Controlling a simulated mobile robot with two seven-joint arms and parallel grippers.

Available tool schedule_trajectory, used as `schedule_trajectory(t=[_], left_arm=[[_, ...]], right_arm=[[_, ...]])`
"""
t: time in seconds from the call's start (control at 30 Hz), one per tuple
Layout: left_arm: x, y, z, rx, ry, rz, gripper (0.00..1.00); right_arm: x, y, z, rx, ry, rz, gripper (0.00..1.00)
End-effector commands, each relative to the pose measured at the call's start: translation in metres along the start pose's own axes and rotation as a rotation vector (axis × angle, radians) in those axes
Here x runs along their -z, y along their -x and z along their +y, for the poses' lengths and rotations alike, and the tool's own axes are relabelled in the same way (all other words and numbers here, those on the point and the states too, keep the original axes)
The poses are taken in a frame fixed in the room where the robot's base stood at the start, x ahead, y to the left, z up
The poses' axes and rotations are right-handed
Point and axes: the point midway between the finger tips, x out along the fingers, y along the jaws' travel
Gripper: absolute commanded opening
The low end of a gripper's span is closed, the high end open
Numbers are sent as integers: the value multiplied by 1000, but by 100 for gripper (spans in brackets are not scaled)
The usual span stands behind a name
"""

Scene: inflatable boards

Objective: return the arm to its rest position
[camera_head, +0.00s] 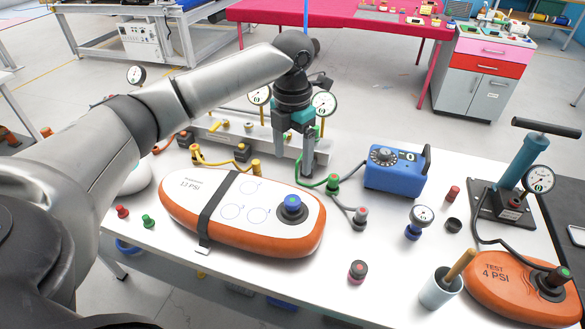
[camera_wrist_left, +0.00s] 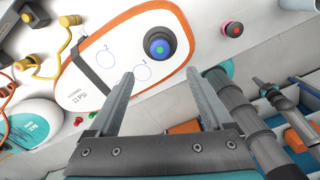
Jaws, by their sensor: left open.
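My left arm reaches in from the left in the head view. Its gripper (camera_head: 308,160) points down above the back of the white table, behind the orange-rimmed board marked 13 PSI (camera_head: 185,212). In the left wrist view the gripper (camera_wrist_left: 162,90) has its two grey fingers wide apart with nothing between them. The 13 PSI board (camera_wrist_left: 110,85) lies beyond the fingertips, with a black strap across it and a blue-topped valve (camera_wrist_left: 158,48) on one end. My right gripper is not in view.
A blue pump box (camera_head: 395,170), a small gauge (camera_head: 421,217), a grey cup (camera_head: 440,288) and the 4 PSI board (camera_head: 510,282) occupy the table's right side. A hand pump (camera_head: 515,170) stands behind that board. A manifold with gauges, hoses and fittings (camera_head: 240,135) runs along the back.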

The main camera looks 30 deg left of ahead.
Motion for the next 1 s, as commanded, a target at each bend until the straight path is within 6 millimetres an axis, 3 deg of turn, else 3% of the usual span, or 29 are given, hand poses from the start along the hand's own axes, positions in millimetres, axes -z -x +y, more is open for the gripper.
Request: schedule_trajectory(t=[0.27, 0.43, 0.7, 1.0], left_arm=[[0, 8, 0, 0, 1, 0, 84], [2, -10, -17, 1, 62, 0, 84], [20, -76, -94, 49, 437, -43, 84], [57, -121, -170, 204, 1042, -75, 84]], right_arm=[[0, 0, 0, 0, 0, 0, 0], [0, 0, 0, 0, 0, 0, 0], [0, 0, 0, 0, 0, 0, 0], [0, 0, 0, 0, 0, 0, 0]])
